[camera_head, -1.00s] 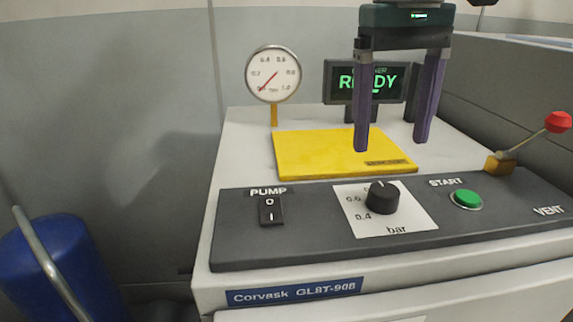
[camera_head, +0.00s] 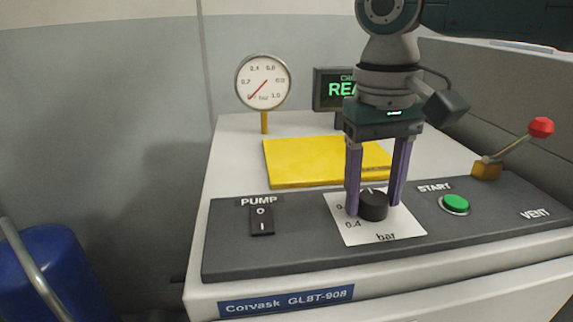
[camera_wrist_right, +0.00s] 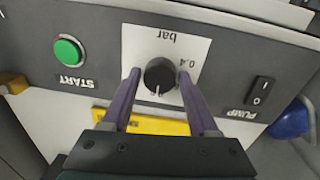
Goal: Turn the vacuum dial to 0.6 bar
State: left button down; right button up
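The vacuum dial (camera_head: 373,206) is a round black knob on a white scale plate (camera_head: 345,230) marked "bar". Its white pointer line points toward the back of the panel. The 0.4 mark shows at front left; the other marks are partly or fully hidden. My right gripper (camera_head: 374,204) points down with its two purple fingers apart, one on each side of the dial. In the right wrist view the dial (camera_wrist_right: 160,74) lies between the open fingertips (camera_wrist_right: 159,76), with a gap on each side. My left gripper is not in view.
The gauge (camera_head: 263,82) needle rests near zero. A PUMP switch (camera_head: 262,221) is left of the dial. A green START button (camera_head: 455,204) and a red-knobbed VENT lever (camera_head: 541,127) are to the right. A yellow plate (camera_head: 300,165) and the display (camera_head: 330,88) are behind.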

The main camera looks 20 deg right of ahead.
grip_shut()
dwell(0.3)
jog(key=shift+r+n+p, duration=0.15)
jog(key=shift+n+p, duration=0.25)
jog(key=shift+p, duration=0.25)
jog(key=n+p, duration=0.3)
jog(key=p, duration=0.1)
jog(key=shift+r+n, duration=0.1)
jog(key=shift+n, duration=0.3)
jog(key=n+p, duration=0.2)
jog(key=n, duration=0.1)
jog(key=shift+s, duration=0.1)
jog(key=shift+f+n+p, duration=0.2)
jog(key=shift+n+p, duration=0.55)
jog(key=shift+n, duration=1.35)
